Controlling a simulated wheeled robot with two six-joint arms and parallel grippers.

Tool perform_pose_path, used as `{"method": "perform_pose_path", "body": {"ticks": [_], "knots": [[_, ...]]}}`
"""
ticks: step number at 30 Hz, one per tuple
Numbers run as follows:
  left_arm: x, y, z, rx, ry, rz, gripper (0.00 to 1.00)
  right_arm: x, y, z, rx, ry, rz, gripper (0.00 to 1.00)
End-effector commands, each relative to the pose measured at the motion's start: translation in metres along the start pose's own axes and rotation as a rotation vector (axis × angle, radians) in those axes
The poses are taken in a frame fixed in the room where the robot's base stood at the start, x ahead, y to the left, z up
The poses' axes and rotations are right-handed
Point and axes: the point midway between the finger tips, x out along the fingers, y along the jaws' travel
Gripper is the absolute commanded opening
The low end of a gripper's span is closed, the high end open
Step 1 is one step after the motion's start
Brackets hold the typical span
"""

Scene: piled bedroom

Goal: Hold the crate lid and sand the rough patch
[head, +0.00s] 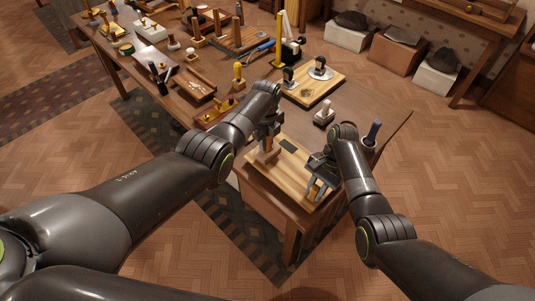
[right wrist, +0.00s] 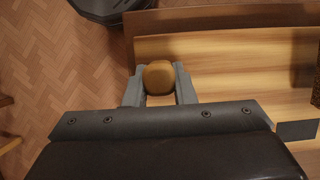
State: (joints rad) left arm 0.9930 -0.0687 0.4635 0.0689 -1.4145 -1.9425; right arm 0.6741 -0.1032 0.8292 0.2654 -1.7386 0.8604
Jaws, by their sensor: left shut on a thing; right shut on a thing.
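The crate lid (head: 297,178) is a light striped wooden board on the near end of the table; it also shows in the right wrist view (right wrist: 230,48). My left gripper (head: 267,138) is shut on a brown sanding block (head: 268,150) over the lid's left part. My right gripper (head: 318,188) is shut at the lid's right end; the right wrist view shows a rounded brown knob (right wrist: 158,77) between its fingers. A dark grey rectangle (head: 289,146) lies on the lid. A dark textured area (right wrist: 317,85), possibly the rough patch, is cut off at the wrist view's right edge.
A board with metal-topped tools (head: 313,88) lies farther along the table. A small pale-handled stamp (head: 324,114) and a blue-handled tool (head: 373,132) stand near my right arm. Several tools crowd the far table. Boxes (head: 396,50) stand by the wall; open floor lies at right.

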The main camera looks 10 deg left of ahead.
Motion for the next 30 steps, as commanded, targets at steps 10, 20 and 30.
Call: {"method": "perform_pose_path", "body": {"ticks": [10,20,30], "knots": [[-0.036,-0.001,0.0,0.0,-0.001,-0.004,0.0,0.0,0.0,0.0,0.0,0.0,0.0,0.0],[-0.05,0.0,0.0,0.0,0.0,-0.001,0.0,0.0,0.0,0.0,0.0,0.0,0.0,0.0],[-0.05,0.0,0.0,0.0,-0.001,-0.001,0.0,0.0,0.0,0.0,0.0,0.0,0.0,0.21]]}}
